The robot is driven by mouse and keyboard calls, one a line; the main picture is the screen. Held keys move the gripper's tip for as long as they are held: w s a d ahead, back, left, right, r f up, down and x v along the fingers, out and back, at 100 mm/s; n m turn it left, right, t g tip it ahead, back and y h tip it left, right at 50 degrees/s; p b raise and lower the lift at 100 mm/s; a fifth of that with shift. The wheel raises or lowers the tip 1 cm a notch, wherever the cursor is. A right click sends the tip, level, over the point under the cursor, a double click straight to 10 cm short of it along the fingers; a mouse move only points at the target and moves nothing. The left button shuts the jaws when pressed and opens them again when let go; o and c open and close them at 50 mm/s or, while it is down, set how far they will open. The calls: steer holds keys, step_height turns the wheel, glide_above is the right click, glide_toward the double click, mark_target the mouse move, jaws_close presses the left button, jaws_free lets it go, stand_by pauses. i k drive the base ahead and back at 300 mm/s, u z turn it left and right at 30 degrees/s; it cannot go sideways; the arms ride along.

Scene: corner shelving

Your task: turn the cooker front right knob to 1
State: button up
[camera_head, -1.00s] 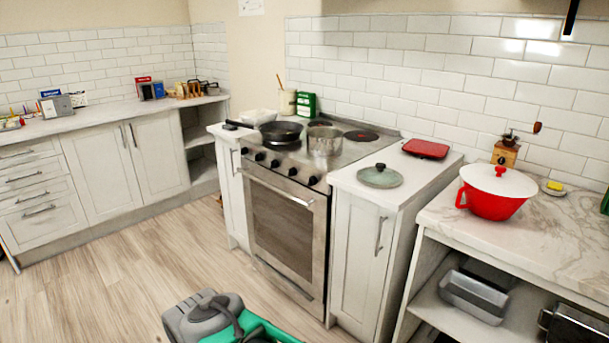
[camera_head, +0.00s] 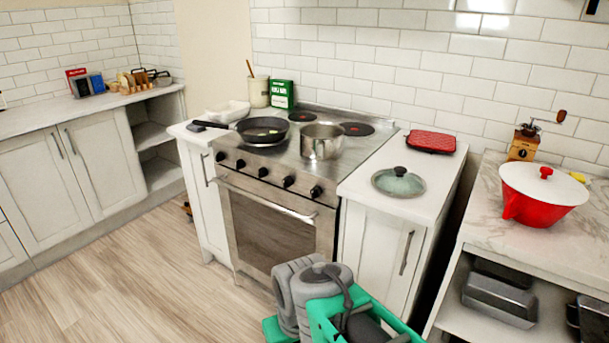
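The rightmost knob (camera_head: 316,191) is at the right end of the panel, below the steel pot. Its pointer and any markings are too small to read. Grey and green parts of my own arm and body show at the bottom, in front of the cooker's lower right and the cabinet. They are apart from the knobs. I cannot make out my gripper's fingers.
A frying pan (camera_head: 262,131) and a steel pot (camera_head: 322,142) stand on the hob. The pan's handle points left. A glass lid (camera_head: 398,182) and a red trivet (camera_head: 431,141) lie on the right counter. Open wooden floor (camera_head: 130,270) lies in front at the left.

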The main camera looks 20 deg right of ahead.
mark_target(288, 181)
steer(key=u, duration=0.45)
steer(key=i, duration=0.9)
steer(key=u, duration=0.9)
